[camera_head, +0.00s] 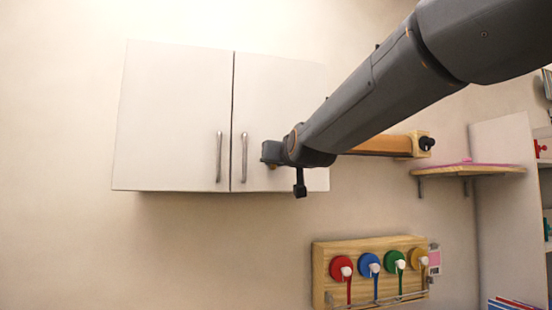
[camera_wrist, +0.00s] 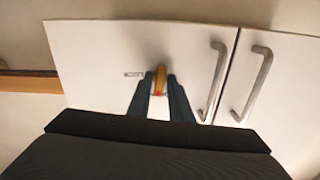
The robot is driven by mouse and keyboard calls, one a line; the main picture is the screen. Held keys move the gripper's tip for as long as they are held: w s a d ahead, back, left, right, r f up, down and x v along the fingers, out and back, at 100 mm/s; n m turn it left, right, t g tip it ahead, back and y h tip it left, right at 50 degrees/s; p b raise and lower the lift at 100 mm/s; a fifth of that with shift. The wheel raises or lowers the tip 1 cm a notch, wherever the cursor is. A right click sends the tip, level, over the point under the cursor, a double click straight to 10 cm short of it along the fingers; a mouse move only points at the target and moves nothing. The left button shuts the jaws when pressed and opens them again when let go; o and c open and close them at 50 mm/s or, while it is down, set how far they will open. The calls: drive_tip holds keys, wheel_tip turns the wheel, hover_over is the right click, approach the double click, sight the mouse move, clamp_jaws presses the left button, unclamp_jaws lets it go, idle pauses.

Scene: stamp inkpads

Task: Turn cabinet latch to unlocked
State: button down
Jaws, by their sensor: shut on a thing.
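The white cabinet (camera_head: 175,120) hangs on the wall with two doors and two vertical metal handles. In the wrist view the cabinet door (camera_wrist: 90,60) carries a small yellow-brown latch (camera_wrist: 160,79) with a red spot at its lower end. A small grey mark (camera_wrist: 133,74) lies to the left of the latch. My gripper (camera_wrist: 161,92) is at the door with its two dark fingers on either side of the latch, shut on it. In the head view my gripper (camera_head: 270,153) is at the right door, right of the handles, and my arm hides most of the latch.
The metal handles (camera_wrist: 214,82) stand close to the right of my fingers. A wooden beam (camera_head: 375,147) and a shelf (camera_head: 468,170) are on the wall to the right. A wooden rack (camera_head: 320,262) with several coloured round pieces is below. The wall at left is bare.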

drive_tip(key=shift+n, duration=0.7)
drive_tip(key=c, duration=1.8)
unclamp_jaws()
drive_tip(key=b+v, duration=0.1)
drive_tip(key=v, duration=0.7)
drive_tip(key=shift+w, duration=0.1)
